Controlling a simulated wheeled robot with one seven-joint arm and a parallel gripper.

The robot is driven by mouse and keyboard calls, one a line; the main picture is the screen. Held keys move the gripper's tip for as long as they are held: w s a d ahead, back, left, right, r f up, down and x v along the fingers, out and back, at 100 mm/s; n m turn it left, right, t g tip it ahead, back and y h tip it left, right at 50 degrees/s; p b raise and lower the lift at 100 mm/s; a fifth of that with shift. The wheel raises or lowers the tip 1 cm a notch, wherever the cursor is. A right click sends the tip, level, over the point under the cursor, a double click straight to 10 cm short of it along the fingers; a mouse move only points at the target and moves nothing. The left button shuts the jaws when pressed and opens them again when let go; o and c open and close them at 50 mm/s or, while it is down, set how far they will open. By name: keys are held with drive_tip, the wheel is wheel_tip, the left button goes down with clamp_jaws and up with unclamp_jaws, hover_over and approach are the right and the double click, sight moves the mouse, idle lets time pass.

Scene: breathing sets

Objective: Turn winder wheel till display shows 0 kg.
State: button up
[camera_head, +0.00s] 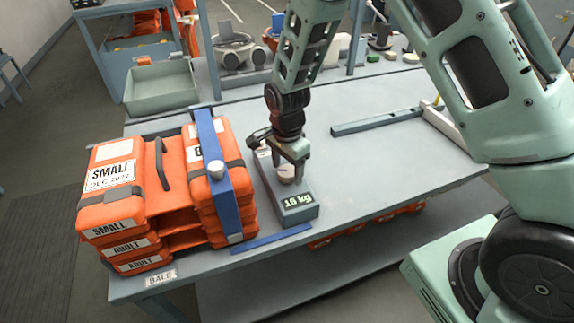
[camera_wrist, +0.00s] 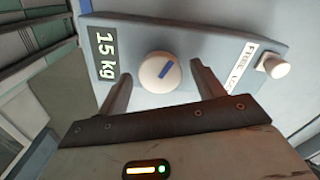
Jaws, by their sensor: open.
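The winder unit is a grey box (camera_head: 301,215) on the table, right of the orange stack. The winder wheel (camera_wrist: 158,72) is a round, cream-white knob with a slanted blue mark. In the head view, the wheel (camera_head: 286,174) is partly hidden under my gripper. My gripper (camera_head: 291,158) is open above the box. In the wrist view my gripper's fingers (camera_wrist: 160,84) stand on either side of the wheel, with gaps visible; contact cannot be told.
Orange packs (camera_head: 118,185) marked SMALL and ADULT are stacked at left, with a blue strap frame (camera_head: 214,160) close beside the box. A smaller white knob (camera_wrist: 274,66) stands by a partly hidden label. A green-grey tray (camera_head: 160,93) is behind.

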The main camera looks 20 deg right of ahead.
drive_tip(key=c, duration=1)
drive_tip(key=shift+n, duration=0.3)
drive_tip(key=n+b, duration=0.1)
drive_tip(key=n, duration=0.3)
drive_tip(key=shift+n, duration=0.3)
drive_tip(key=n, duration=1)
drive_tip(key=shift+n+b, duration=0.4)
drive_tip(key=n, duration=0.7)
drive_tip(key=shift+r, duration=0.1)
drive_tip(key=shift+p, duration=0.3)
